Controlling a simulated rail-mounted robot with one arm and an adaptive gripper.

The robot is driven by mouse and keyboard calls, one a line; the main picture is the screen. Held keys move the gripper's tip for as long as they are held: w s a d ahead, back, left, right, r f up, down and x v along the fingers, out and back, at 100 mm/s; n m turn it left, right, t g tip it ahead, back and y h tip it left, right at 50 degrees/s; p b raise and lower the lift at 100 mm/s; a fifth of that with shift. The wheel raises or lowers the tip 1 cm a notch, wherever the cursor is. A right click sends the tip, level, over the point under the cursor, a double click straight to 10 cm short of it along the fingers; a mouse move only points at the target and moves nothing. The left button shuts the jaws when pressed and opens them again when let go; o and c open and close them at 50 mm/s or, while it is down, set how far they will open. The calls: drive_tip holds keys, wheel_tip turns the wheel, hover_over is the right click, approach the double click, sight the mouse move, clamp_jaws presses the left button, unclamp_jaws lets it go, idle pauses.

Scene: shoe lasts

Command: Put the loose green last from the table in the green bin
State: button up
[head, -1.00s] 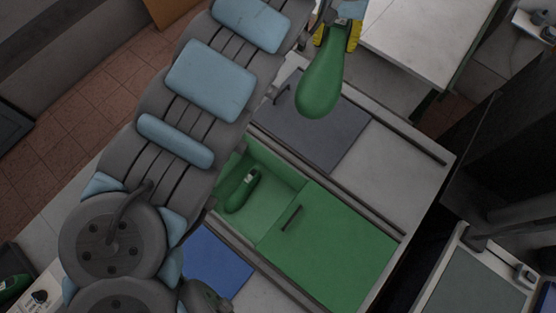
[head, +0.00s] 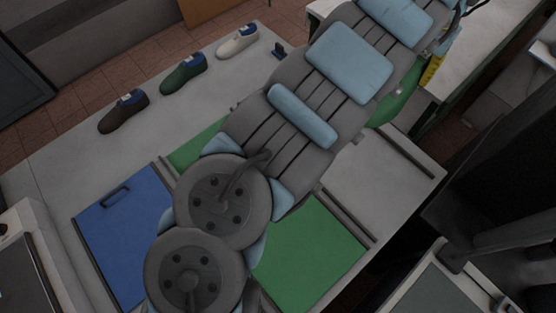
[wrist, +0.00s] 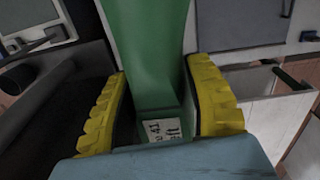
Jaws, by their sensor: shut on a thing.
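My gripper (wrist: 158,72) is shut on a green last (wrist: 150,40), with one yellow finger on each side of it. A white label with dark marks shows on the last between the fingers. In the head view, the last (head: 392,104) and a yellow finger (head: 432,70) show only partly, beyond my arm at the upper right. The green bin's sliding lid (head: 312,258) lies right of my arm. Another green part of the bin (head: 195,150) shows left of it. My arm hides the bin's opening and anything in it.
A brown shoe-shaped last (head: 123,112), a green one (head: 184,74) and a white one (head: 237,41) stand along the worktop's far left edge. A blue lid (head: 125,235) lies left of the green bin. A pale bench (head: 490,50) stands at upper right.

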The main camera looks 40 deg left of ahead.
drive_tip(key=a+f+b, duration=0.7)
drive_tip(key=a+f, duration=0.7)
drive_tip(key=a, duration=0.2)
drive_tip(key=s+a+f+n+b, duration=0.1)
drive_tip(key=s+a+f+b, duration=0.4)
drive_tip(key=a+f, duration=0.5)
drive_tip(key=s+a+f+n+b, duration=0.1)
drive_tip(key=s+a+f+b, duration=0.3)
drive_tip(key=s+a+f, duration=0.6)
drive_tip(key=shift+s+a+f+b, duration=1.85)
drive_tip(key=shift+s+f, duration=1.3)
drive_tip(key=shift+f, duration=2.15)
drive_tip(key=shift+s+a+f+b, duration=1.8)
drive_tip(key=shift+s+f, duration=1.35)
drive_tip(key=shift+f, duration=2.1)
drive_tip(key=shift+s+d+f+m+b, duration=0.45)
drive_tip(key=shift+d+f+b, duration=0.75)
drive_tip(key=shift+f, duration=2.55)
drive_tip(key=shift+s+d+f+m+b, duration=0.4)
drive_tip(key=shift+d+f+b, duration=0.85)
drive_tip(key=shift+f, duration=2.5)
drive_tip(key=shift+s+d+f+m+b, duration=0.45)
drive_tip(key=shift+d+f+b, duration=0.75)
drive_tip(key=shift+f, duration=2.55)
